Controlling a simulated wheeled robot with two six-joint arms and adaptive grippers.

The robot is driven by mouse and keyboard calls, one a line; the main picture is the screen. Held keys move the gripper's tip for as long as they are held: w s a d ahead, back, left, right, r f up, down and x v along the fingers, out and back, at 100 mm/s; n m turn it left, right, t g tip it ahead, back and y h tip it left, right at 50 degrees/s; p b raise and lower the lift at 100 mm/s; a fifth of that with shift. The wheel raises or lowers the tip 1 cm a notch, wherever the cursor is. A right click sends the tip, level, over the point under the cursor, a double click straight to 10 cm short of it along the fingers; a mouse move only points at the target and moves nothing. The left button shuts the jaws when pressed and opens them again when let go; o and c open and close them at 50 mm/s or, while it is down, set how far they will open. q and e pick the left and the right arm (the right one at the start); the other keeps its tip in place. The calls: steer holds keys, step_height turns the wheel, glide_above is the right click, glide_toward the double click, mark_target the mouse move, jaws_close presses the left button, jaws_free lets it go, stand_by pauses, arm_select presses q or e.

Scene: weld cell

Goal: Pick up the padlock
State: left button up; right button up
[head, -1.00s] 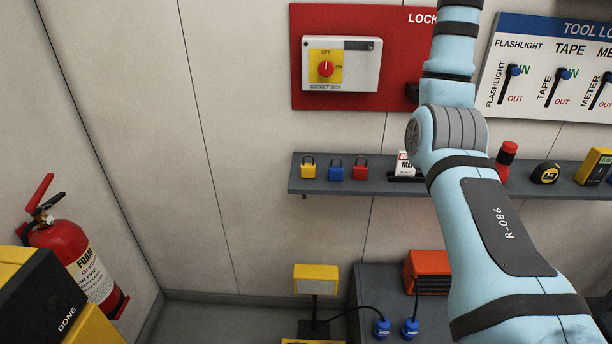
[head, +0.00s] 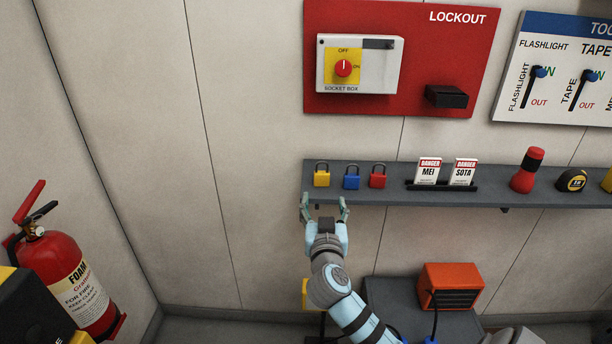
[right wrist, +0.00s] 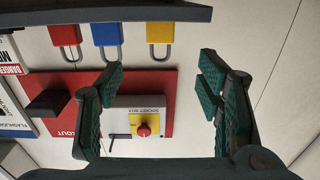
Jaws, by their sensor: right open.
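Three padlocks stand in a row at the left end of the grey shelf (head: 440,190): a yellow padlock (head: 322,178), a blue padlock (head: 351,181) and a red padlock (head: 377,180). My right gripper (head: 324,204) is open and empty, just below the shelf's front edge, under the yellow and blue padlocks. In the right wrist view, the yellow padlock (right wrist: 160,32), blue padlock (right wrist: 106,34) and red padlock (right wrist: 64,34) show beyond the open fingers (right wrist: 160,85), with nothing between the fingertips. My left gripper is not in view.
Above is a red lockout board (head: 450,50) with a socket box (head: 384,75). A fire extinguisher (head: 70,275) stands at left.

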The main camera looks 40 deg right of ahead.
mark_target(322, 175)
steer(key=x, duration=1.4)
steer(key=shift+r, duration=0.15)
steer(key=c, duration=1.3)
